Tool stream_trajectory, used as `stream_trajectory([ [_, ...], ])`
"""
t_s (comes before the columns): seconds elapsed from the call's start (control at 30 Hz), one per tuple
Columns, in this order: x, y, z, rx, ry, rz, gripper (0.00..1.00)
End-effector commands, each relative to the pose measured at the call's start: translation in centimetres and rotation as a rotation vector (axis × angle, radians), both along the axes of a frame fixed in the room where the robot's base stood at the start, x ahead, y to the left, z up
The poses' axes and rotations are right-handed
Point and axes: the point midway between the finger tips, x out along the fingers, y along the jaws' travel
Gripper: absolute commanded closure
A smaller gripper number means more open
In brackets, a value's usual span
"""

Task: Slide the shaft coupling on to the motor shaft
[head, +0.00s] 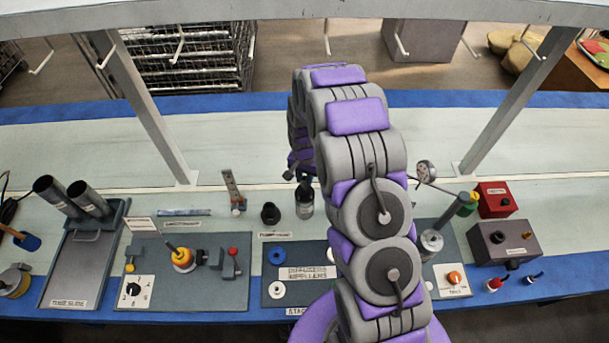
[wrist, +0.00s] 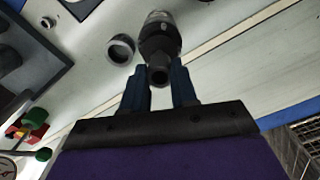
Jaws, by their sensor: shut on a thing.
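My gripper (wrist: 160,78) shows in the wrist view with its two blue fingers on either side of a small dark cylinder with a hole in its end, which looks like the shaft coupling (wrist: 158,76). Just beyond it, in line with it, is a dark round body with a lighter band, which looks like the motor (wrist: 158,38). I cannot tell whether the coupling is on the shaft or only in front of it. In the head view, the motor (head: 305,203) stands upright on the bench, below the end of my arm; the coupling is too small to make out there.
A dark hollow ring (wrist: 121,48) stands beside the motor; it looks like the black cup (head: 270,213) in the head view. A bracket (head: 233,190) stands further left. A panel with discs (head: 277,255) lies in front. A dial gauge (head: 426,172) stands at the right.

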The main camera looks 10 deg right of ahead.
Motion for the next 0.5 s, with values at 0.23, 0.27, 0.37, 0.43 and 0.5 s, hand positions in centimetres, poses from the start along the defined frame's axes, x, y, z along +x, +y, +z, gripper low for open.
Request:
stream_trajectory([
  [0.23, 0.0, 0.0, -0.6, 0.0, 0.0, 0.0, 1.0],
  [0.27, 0.0, 0.0, -0.7, 0.0, 0.0, 0.0, 1.0],
  [0.37, 0.0, 0.0, -0.9, 0.0, 0.0, 0.0, 1.0],
  [0.43, 0.0, 0.0, -1.0, 0.001, 0.001, 0.0, 1.0],
  [0.5, 0.0, 0.0, -1.2, 0.001, 0.001, 0.0, 1.0],
])
